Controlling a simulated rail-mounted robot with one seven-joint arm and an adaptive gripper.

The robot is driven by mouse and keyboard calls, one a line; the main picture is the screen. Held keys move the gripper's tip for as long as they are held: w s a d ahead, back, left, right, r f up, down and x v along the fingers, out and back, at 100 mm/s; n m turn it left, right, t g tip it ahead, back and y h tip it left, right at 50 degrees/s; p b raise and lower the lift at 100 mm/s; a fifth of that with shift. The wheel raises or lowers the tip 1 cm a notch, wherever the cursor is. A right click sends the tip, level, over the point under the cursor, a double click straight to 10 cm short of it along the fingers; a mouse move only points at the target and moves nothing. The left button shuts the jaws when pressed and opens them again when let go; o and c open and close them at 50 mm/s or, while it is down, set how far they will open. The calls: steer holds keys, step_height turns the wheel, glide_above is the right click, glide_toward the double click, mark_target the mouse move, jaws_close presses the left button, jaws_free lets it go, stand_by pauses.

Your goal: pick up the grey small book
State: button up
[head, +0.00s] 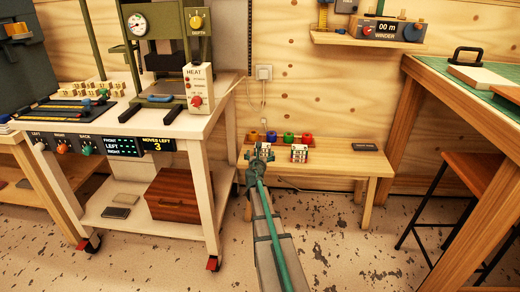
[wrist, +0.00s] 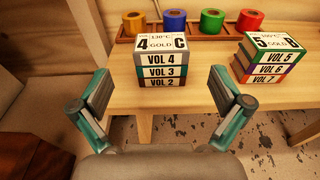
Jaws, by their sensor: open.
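A small grey book marked VOL 4 (wrist: 162,58) lies on top of a stack on the low wooden bench, its white top label reading 4, GOLD, C. Under it are a green VOL 3 book (wrist: 162,72) and a darker VOL 2 book (wrist: 162,83). My gripper (wrist: 160,76) is open and empty, its fingers apart to the left and right of the stack in the picture. I see no contact. In the head view my gripper (head: 261,155) is over the bench's left part and partly hides this stack.
A second stack, VOL 5 (wrist: 270,58) to VOL 7, stands to the right on the bench (head: 345,163). A wooden rack with yellow, blue, green and red rolls (wrist: 174,22) is behind. A white cart (head: 200,125) stands left; a stool (head: 465,175) is right.

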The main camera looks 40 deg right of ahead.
mark_target(263, 146)
steer(key=x, duration=0.5)
steer(key=shift+b, duration=0.35)
steer(key=shift+f+b+x, duration=0.15)
steer(key=shift+b+x, duration=0.25)
steer(key=shift+x, duration=0.9)
steer(key=shift+f+b+x, duration=0.2)
steer(key=shift+b+x, duration=0.15)
steer(key=shift+x, duration=0.9)
steer(key=shift+s, duration=0.1)
steer(key=shift+c, duration=0.3)
steer(key=c, duration=1)
